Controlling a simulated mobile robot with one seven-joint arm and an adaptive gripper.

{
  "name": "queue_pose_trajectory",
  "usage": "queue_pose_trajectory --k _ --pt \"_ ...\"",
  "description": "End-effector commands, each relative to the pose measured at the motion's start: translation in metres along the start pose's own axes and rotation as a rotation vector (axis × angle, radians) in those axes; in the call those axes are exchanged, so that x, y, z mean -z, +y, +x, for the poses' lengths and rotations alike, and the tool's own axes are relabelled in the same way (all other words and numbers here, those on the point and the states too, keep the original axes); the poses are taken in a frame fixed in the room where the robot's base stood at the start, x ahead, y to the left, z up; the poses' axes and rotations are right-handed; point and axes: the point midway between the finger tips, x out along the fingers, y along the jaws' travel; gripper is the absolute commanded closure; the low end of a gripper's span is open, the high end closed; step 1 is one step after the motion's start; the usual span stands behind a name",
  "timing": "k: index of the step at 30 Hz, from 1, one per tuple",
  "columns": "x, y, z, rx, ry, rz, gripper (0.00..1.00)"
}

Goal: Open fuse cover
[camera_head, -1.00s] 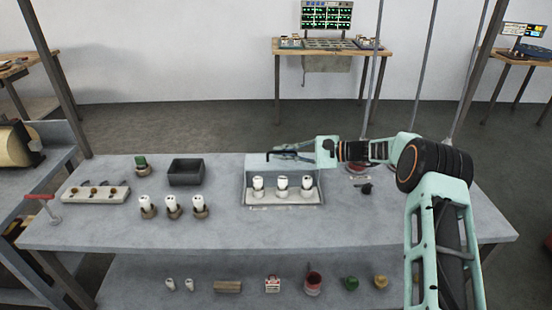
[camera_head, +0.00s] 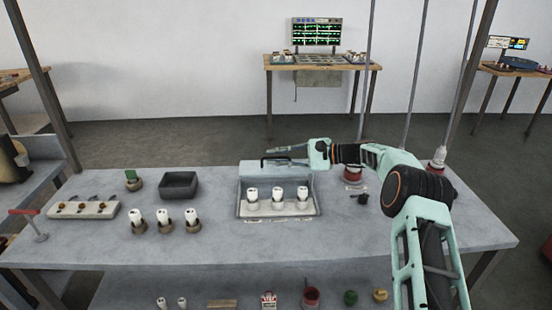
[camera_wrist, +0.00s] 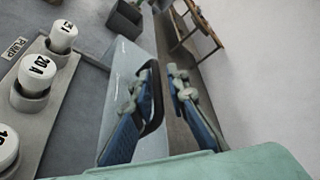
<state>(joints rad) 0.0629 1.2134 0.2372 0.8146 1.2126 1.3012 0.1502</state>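The fuse box (camera_head: 315,210) is at the middle of the bench, with three white fuses (camera_head: 278,195) in a row inside it. Its grey cover (camera_head: 262,176) is swung up and stands at the back of the box; the fuses are exposed. The cover's black handle (camera_head: 264,161) is at its upper edge. My gripper (camera_head: 269,156) is at this handle, reaching in from the right. In the wrist view the fingers (camera_wrist: 160,75) are spread, one on each side of the handle's bar (camera_wrist: 157,95), with a visible gap to the right finger. The cover (camera_wrist: 115,90) shows beside it.
A dark open bin (camera_head: 180,188), three loose fuses in holders (camera_head: 163,220) and a switch block (camera_head: 82,210) are on the left of the bench. A red-based item (camera_head: 353,174) and a small black item (camera_head: 360,198) are under or near my arm.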

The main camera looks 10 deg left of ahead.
Motion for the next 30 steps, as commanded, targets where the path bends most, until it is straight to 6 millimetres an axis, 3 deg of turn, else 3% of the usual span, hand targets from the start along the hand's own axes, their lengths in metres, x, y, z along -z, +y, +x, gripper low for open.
queue_pose_trajectory --k 8,21,30 --pt "0.001 0.001 -0.014 0.0 0.003 0.002 0.86" --pt "0.001 0.0 -0.101 0.001 0.002 0.001 0.86" --pt "0.0 0.0 -0.12 0.0 0.0 0.001 0.86"
